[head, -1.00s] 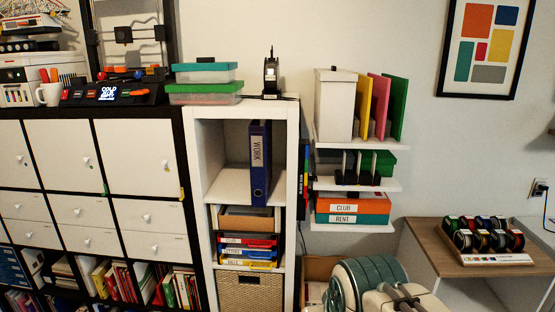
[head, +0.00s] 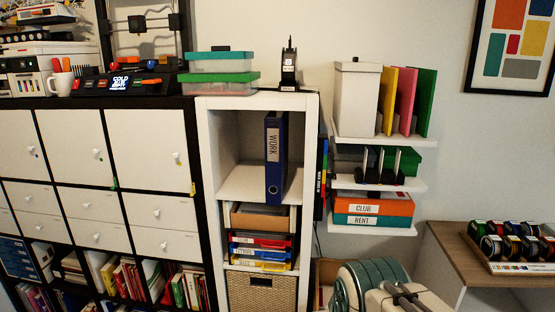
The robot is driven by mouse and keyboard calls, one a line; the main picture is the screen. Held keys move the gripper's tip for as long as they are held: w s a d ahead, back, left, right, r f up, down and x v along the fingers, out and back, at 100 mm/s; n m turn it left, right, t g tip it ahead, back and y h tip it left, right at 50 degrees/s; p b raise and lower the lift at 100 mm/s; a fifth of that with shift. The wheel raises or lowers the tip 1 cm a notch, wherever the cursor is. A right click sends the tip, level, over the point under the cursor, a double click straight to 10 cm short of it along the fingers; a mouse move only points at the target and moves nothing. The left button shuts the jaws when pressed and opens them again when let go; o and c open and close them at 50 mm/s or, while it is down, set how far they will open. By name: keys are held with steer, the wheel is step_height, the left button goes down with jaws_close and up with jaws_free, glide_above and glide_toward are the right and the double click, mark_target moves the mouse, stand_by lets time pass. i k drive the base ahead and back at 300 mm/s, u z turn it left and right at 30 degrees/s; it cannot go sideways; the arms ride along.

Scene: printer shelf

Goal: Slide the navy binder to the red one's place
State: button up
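The navy binder (head: 274,160), labelled WORK, stands upright in the top compartment of the narrow white shelf (head: 209,150), right of the middle. The rest of that compartment, left of the binder, is bare. I see no red binder in the head view. My gripper cannot be made out; a green and white rounded part of my arm (head: 368,285) shows at the bottom, below and right of the binder.
Below the binder are a cardboard tray (head: 259,218), several coloured paper trays (head: 259,252) and a woven basket (head: 256,291). Wall shelves (head: 375,185) with boxes and upright folders stand close on the right. A wooden table (head: 455,249) with a rack of spools is further right.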

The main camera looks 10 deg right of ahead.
mark_target(276, 130)
steer(key=u, duration=0.7)
steer(key=i, duration=1.45)
steer(key=z, duration=0.65)
